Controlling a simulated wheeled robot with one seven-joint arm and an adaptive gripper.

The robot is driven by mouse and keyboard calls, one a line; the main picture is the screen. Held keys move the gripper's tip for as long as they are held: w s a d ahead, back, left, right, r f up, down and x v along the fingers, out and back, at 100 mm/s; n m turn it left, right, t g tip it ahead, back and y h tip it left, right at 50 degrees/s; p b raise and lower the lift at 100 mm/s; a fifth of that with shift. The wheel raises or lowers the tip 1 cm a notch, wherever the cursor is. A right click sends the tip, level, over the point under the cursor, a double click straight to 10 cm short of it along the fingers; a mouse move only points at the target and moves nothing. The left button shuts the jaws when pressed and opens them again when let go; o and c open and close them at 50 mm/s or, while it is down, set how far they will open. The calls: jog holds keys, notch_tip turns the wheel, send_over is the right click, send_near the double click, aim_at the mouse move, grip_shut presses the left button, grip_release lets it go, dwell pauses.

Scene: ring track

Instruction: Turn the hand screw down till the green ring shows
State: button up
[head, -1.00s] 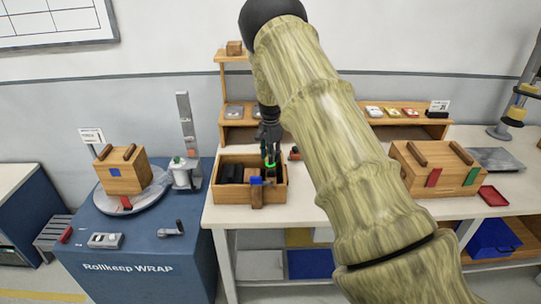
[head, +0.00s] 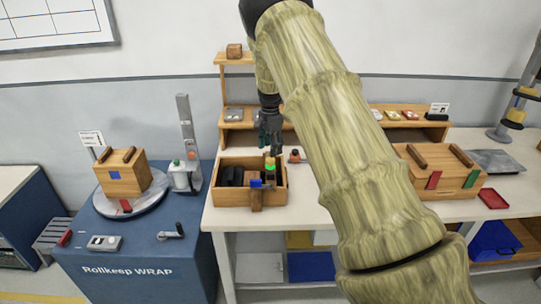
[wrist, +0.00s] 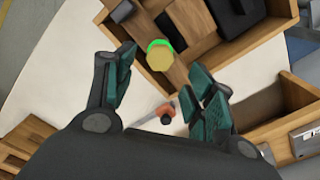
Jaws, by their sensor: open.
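The hand screw (wrist: 159,60) has a round yellow knob, with a bright green ring showing along its far edge in the wrist view. In the head view the hand screw (head: 270,162) stands upright at the right part of an open wooden box (head: 222,197), with green showing at it. My gripper (head: 269,138) is just above and behind the knob in the head view. In the wrist view my gripper (wrist: 163,76) is open and empty, its fingers spread to either side of the knob and apart from it. The screw's lower part is hidden.
A wooden shelf (head: 237,125) stands behind. A handled wooden crate (head: 420,180) is further right. A blue wrapping machine (head: 130,250) is to the left. My arm covers the bench's middle.

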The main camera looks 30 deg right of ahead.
aim_at(271, 159)
notch_tip(271, 159, up, 6)
jog(key=shift+r, duration=0.2)
dwell(0.6)
